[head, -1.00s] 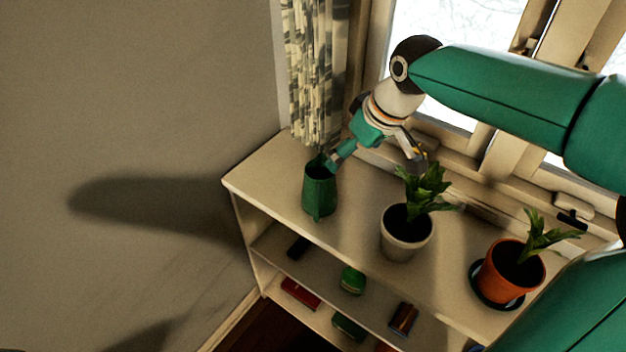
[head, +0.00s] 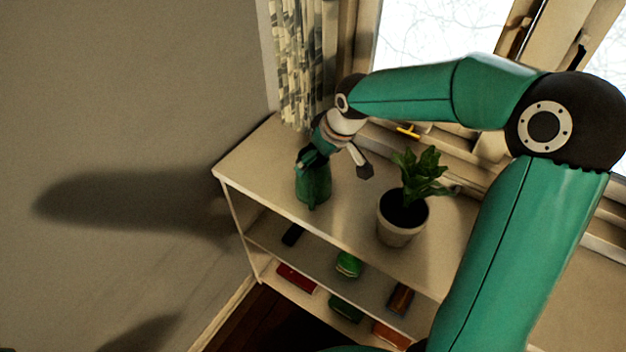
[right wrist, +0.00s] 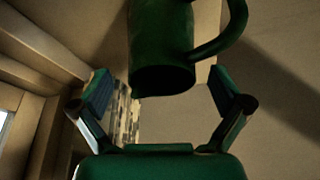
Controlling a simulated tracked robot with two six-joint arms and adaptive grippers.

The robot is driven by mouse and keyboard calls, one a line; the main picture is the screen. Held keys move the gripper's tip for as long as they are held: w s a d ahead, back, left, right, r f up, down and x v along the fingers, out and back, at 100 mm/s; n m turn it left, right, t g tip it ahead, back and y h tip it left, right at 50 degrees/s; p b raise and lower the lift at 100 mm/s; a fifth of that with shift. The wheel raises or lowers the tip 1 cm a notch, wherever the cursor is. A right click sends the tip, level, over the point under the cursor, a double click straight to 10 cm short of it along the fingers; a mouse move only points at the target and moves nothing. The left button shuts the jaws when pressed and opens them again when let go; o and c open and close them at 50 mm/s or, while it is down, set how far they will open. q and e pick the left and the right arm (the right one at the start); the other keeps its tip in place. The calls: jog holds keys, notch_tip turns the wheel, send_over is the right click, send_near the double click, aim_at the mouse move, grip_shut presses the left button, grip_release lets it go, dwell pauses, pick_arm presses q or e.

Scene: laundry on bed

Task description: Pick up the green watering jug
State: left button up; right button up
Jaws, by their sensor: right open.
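The green watering jug (head: 316,188) stands upright on the left end of the shelf top, beside the curtain. My right gripper (head: 338,164) is open; in the head view one finger overlaps the jug's upper part and the other is apart to its right. In the right wrist view the jug (right wrist: 162,45) shows beyond the open gripper (right wrist: 162,90), between the lines of its two fingers, with its handle to the right. The fingers do not appear to touch it there. The jug's top edge is partly hidden in the head view. My left gripper is not in view.
A leafy plant in a pale pot (head: 400,232) stands right of the jug. The shelf unit (head: 262,170) holds several small items on lower levels. A patterned curtain (head: 300,65) and window are behind; a bare wall (head: 120,110) is at left. My right arm covers the shelf's right end.

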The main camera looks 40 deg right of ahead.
jog(key=p+x, duration=0.1)
jog(key=x, duration=0.4)
jog(key=shift+s, duration=0.1)
jog(key=c, duration=1.3)
jog(key=shift+c, duration=0.8)
jog(key=shift+r, duration=0.3)
